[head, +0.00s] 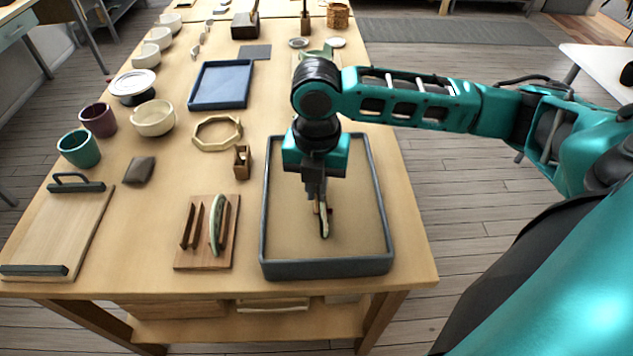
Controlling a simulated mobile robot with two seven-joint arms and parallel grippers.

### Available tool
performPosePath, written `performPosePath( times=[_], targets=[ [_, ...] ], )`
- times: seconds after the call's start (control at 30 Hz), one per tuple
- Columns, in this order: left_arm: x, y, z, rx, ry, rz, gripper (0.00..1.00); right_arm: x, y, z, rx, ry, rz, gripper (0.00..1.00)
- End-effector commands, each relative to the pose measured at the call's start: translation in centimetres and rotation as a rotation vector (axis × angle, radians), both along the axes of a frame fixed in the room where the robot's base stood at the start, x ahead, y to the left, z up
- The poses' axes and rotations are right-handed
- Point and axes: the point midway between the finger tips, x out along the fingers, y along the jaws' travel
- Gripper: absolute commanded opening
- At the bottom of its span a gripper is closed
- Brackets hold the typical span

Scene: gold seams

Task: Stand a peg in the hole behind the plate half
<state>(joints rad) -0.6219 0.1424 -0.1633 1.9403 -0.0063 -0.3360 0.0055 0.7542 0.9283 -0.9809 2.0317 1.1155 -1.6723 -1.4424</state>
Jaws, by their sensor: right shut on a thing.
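A green plate half (216,226) with a pale edge stands upright on a brown wooden board (222,261), near the table's front edge. Thin brown wooden bars (191,226) stand left of it, with brown wood also close along its right side. I cannot make out a hole. My right gripper (317,196) points down over a grey-rimmed tray (328,268), right of the board. It is shut on a slim pale piece (324,224), seen nearly edge-on, with reddish-brown bits beside it. Whether one is a peg is unclear. My left gripper is out of view.
A small wooden block (242,162) stands behind the board, with a pale octagonal ring (217,132) farther back. A dark pouch (139,170), a handled wooden tray (62,232), cups and a bowl (153,118) lie left. A blue tray (221,84) lies behind.

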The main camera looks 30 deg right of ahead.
Motion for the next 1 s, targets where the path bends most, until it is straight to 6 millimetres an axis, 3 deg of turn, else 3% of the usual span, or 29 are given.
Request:
performPosePath(
  times=[0.73, 0.77, 1.0],
  targets=[
    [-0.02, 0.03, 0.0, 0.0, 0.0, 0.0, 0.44, 0.0, 0.0, -0.57, 0.0, 0.0, 0.0, 0.0],
    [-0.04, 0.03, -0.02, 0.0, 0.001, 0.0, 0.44, -0.01, -0.01, -0.57, 0.0, 0.0, 0.0, 0.09],
    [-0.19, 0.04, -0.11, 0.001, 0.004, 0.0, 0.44, -0.06, -0.02, -0.61, -0.001, 0.002, 0.0, 0.32]
  ],
)
